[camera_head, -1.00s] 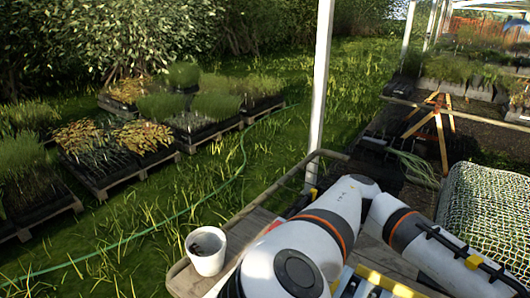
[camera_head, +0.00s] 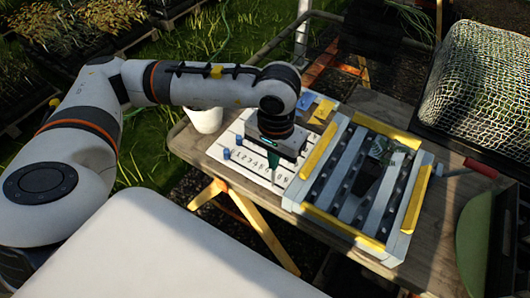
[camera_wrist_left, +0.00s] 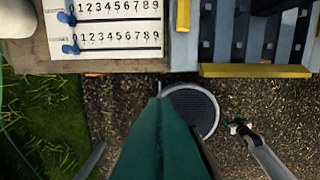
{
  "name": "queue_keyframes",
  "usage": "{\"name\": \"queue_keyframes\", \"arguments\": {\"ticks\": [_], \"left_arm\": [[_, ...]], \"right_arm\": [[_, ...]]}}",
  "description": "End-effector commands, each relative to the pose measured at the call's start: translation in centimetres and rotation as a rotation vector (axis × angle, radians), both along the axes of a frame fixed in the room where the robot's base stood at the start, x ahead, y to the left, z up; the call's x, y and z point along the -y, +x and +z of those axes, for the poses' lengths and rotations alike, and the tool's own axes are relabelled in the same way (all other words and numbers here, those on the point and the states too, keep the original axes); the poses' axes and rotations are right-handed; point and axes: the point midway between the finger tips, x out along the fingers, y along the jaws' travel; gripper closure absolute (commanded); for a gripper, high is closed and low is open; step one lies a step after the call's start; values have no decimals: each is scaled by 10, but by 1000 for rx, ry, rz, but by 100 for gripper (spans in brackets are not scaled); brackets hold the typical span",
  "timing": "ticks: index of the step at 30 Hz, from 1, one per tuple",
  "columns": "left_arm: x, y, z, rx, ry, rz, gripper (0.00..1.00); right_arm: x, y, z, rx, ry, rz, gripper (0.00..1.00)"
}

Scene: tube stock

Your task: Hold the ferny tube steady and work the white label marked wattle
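A dark tube (camera_head: 366,181) with a small green ferny plant (camera_head: 380,150) stands tilted in the slatted tray (camera_head: 311,163) with yellow edges. A pale shape beside the plant may be a label, but no word on it is legible. My left gripper (camera_head: 274,176) points down over the white number board (camera_head: 222,150), left of the tray and apart from the tube. In the left wrist view a dark teal wedge (camera_wrist_left: 160,140) fills the middle; whether the fingers are parted is unclear. My right gripper is not in view.
The number board has blue sliders (camera_wrist_left: 70,47). A white cup (camera_head: 205,120) stands behind my left arm. A blue and yellow item (camera_head: 322,111) lies behind the board. A netted crate (camera_head: 485,80), a red-handled tool (camera_head: 480,168) and a green round pad (camera_head: 474,240) are at right.

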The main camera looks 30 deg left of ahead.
Motion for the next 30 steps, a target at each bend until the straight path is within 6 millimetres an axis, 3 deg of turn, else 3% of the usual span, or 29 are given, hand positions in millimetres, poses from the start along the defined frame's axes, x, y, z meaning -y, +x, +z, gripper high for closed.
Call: {"name": "queue_keyframes", "arguments": {"ticks": [1,11,16,24,30], "left_arm": [[0,0,-6,2,-1,0,100],[1,2,-3,2,0,8,100],[15,23,3,7,-7,138,100],[78,95,36,6,-23,676,100],[133,133,71,2,-21,1098,100]], "right_arm": [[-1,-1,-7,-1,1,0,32],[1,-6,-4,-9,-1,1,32],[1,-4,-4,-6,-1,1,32],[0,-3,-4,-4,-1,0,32],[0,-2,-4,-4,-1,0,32]]}}
